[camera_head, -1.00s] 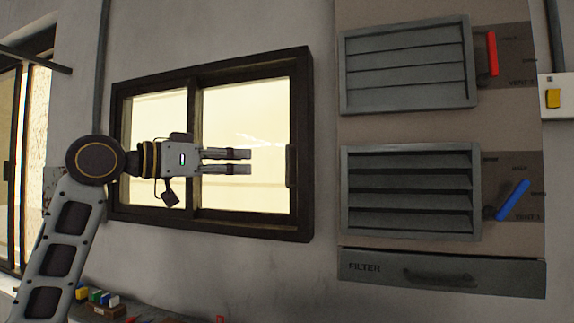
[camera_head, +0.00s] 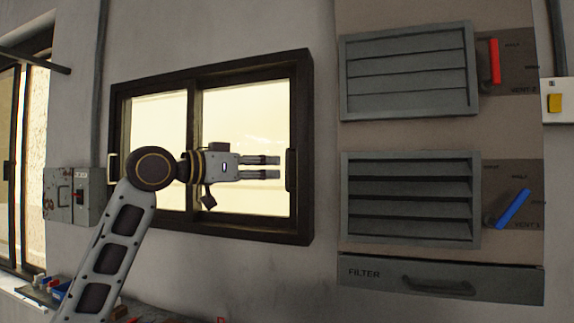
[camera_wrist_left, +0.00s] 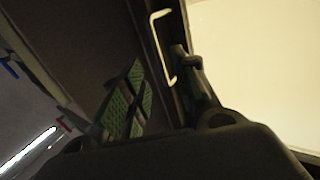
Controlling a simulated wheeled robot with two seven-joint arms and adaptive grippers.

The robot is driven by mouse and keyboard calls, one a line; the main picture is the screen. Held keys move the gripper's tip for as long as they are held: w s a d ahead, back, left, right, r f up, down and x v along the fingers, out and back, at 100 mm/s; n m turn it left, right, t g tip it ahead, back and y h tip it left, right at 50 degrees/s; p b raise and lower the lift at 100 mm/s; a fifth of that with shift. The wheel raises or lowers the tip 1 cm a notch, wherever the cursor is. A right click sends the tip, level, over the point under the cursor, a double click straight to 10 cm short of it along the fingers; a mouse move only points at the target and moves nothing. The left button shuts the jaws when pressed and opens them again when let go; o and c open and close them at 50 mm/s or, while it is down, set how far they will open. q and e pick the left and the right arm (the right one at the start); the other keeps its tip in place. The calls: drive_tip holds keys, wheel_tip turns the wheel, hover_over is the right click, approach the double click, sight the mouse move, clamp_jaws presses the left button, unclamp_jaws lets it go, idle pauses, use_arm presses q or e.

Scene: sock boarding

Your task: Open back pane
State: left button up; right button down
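The sliding window has a dark frame (camera_head: 211,231) with two bright panes side by side, a left pane (camera_head: 160,112) and a right pane (camera_head: 244,108). A dark upright handle (camera_head: 291,169) is on the right side of the window, and another handle (camera_head: 113,167) is on the left side. My left gripper (camera_head: 279,167) is in front of the right pane, pointing right, its fingertips just short of the right handle. In the left wrist view its fingers are apart, and a pale bracket-shaped handle (camera_wrist_left: 162,45) shows beyond and between them. No contact is visible. My right gripper is out of view.
Right of the window are an upper louvre vent (camera_head: 408,72) with a red lever (camera_head: 494,61), a lower vent (camera_head: 410,197) with a blue lever (camera_head: 512,210), and a filter drawer (camera_head: 372,272). A grey box (camera_head: 72,196) hangs at left. Small items lie below.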

sight(287, 185)
use_arm(q)
drive_tip(key=shift+p+x, duration=0.8)
drive_tip(key=shift+x, duration=2.5)
clamp_jaws()
